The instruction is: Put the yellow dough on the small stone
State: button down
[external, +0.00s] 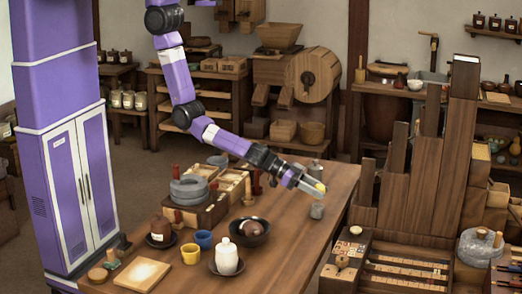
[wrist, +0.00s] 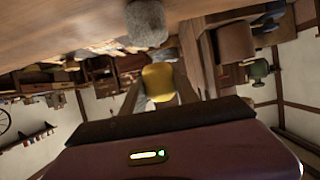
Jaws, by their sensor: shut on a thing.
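The yellow dough (external: 320,187) is between the fingertips of my gripper (external: 312,187), above the right part of the table. In the wrist view the dough (wrist: 159,82) sits between the two fingers, and my gripper (wrist: 158,92) is shut on it. A rough grey stone also shows at the top of the wrist view (wrist: 146,24). A second small grey piece (external: 315,169) stands a little farther back; I cannot tell its kind.
The wooden table (external: 290,250) is bare around the small stone. Left of it stand a dark bowl (external: 249,240) with a brown ball, a white jar (external: 227,258), blue and yellow cups, and a large round stone quern (external: 189,190). Tall wooden steps (external: 450,150) rise at the right.

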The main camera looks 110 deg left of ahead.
jog(key=shift+f, duration=1.2)
jog(key=shift+f+b, duration=0.2)
jog(key=shift+b, duration=0.3)
jog(key=c, duration=0.9)
grip_release()
jog(key=shift+r, duration=0.15)
jog(key=shift+r+p, duration=0.2)
jog(key=shift+p, duration=0.2)
jog(key=v, duration=0.7)
jog(key=shift+s, duration=0.25)
